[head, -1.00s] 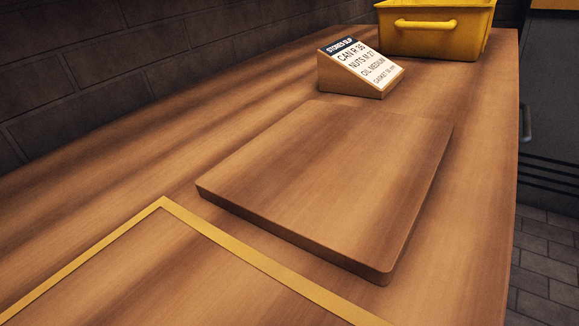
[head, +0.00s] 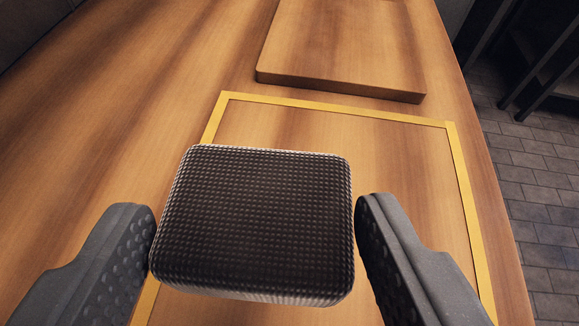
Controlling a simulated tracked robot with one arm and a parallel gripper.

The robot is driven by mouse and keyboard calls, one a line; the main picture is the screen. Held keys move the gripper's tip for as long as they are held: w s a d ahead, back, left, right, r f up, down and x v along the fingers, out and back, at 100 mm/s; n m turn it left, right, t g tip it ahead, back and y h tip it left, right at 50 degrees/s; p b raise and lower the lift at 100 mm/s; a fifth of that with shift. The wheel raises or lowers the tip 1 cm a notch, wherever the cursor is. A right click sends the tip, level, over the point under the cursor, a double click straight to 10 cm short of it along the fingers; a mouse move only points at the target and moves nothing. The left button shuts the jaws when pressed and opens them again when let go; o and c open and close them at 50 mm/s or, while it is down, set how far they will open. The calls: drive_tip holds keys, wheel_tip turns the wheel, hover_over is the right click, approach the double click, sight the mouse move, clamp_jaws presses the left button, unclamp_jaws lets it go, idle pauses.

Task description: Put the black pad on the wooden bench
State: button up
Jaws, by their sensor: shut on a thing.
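The black pad (head: 256,222) is a thick, rounded square with a fine dimpled surface, in the lower middle of the head view. My gripper (head: 258,240) is shut on it, one grey finger at its left side and one at its right. The pad is over the wooden bench (head: 110,120), within or above an area outlined by a yellow line (head: 335,109). I cannot tell whether its underside touches the bench top. The pad hides part of the outlined area.
A raised wooden board (head: 345,45) lies on the bench just beyond the yellow outline. The bench's right edge drops to a grey tiled floor (head: 540,190), with dark shelving (head: 545,60) at upper right. Bare bench top is clear to the left.

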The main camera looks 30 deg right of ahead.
wheel_tip(320, 180, down, 10)
drive_tip(key=b, duration=0.2)
drive_tip(key=shift+f+b, duration=0.1)
drive_tip(key=shift+b, duration=0.3)
drive_tip(key=o, duration=1.1)
drive_tip(key=p+v, duration=0.2)
drive_tip(key=v, duration=1)
drive_tip(key=shift+d, duration=0.1)
drive_tip(key=s+d+r+n+t+y, duration=0.1)
drive_tip(key=d+r+n+y, duration=0.1)
drive_tip(key=d+r, duration=0.9)
drive_tip(key=s+d+r+n+y, duration=0.15)
drive_tip(key=d+r, duration=0.65)
drive_tip(key=r, duration=0.8)
drive_tip(key=s+d+r+t, duration=0.1)
drive_tip(key=s+d+r, duration=0.1)
drive_tip(key=r, duration=0.1)
drive_tip(key=s+d+r+n+t+y, duration=0.1)
drive_tip(key=d+r, duration=0.1)
drive_tip(key=r, duration=0.2)
drive_tip(key=s+d+r+y, duration=0.1)
drive_tip(key=s+d+r, duration=0.1)
drive_tip(key=r, duration=0.2)
drive_tip(key=shift+s+n+t, duration=0.35)
drive_tip(key=shift+s+t, duration=0.05)
